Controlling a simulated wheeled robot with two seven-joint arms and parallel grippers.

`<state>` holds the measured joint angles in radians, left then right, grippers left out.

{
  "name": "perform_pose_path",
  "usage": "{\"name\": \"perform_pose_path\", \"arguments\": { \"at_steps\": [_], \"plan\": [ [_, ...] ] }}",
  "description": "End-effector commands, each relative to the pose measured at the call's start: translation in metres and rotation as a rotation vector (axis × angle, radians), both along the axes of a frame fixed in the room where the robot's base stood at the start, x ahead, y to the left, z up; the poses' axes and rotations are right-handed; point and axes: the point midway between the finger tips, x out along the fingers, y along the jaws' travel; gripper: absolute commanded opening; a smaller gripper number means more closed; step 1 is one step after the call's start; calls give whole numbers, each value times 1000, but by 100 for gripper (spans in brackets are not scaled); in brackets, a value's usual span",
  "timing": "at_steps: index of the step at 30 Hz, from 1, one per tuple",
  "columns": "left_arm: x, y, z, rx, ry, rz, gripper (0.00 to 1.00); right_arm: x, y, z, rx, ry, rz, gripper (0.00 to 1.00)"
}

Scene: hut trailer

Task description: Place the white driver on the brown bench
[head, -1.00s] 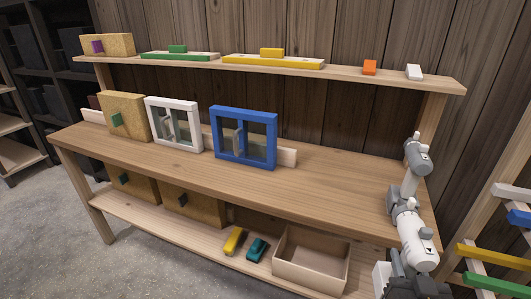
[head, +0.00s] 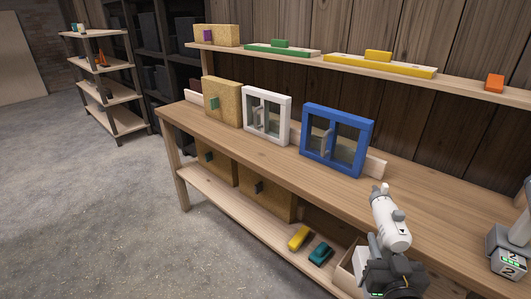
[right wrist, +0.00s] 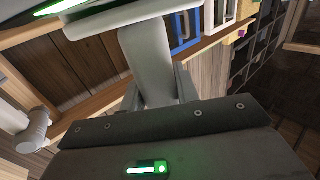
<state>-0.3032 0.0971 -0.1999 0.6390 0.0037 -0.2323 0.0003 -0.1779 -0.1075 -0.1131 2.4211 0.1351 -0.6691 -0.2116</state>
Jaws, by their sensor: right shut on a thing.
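The white driver (head: 391,222) is in my right gripper (head: 388,268), in the lower right of the head view. The fingertips are mostly hidden. My left gripper is not in view.
A blue window frame (head: 306,130) and a white one (head: 246,103) stand behind. An open box (head: 345,278) and yellow (head: 299,237) and teal (head: 321,253) pieces lie below. The bench top between is bare.

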Motion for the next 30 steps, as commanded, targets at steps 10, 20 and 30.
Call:
{"name": "perform_pose_path", "arguments": {
  "at_steps": [10,20,30],
  "plan": [
    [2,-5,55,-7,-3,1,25,66,-39,86,-17,-15,-112,0],
    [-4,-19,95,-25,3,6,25,121,-79,164,-6,-8,-219,0],
    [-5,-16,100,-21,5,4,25,132,-90,179,1,-4,-245,0]
  ]
}}
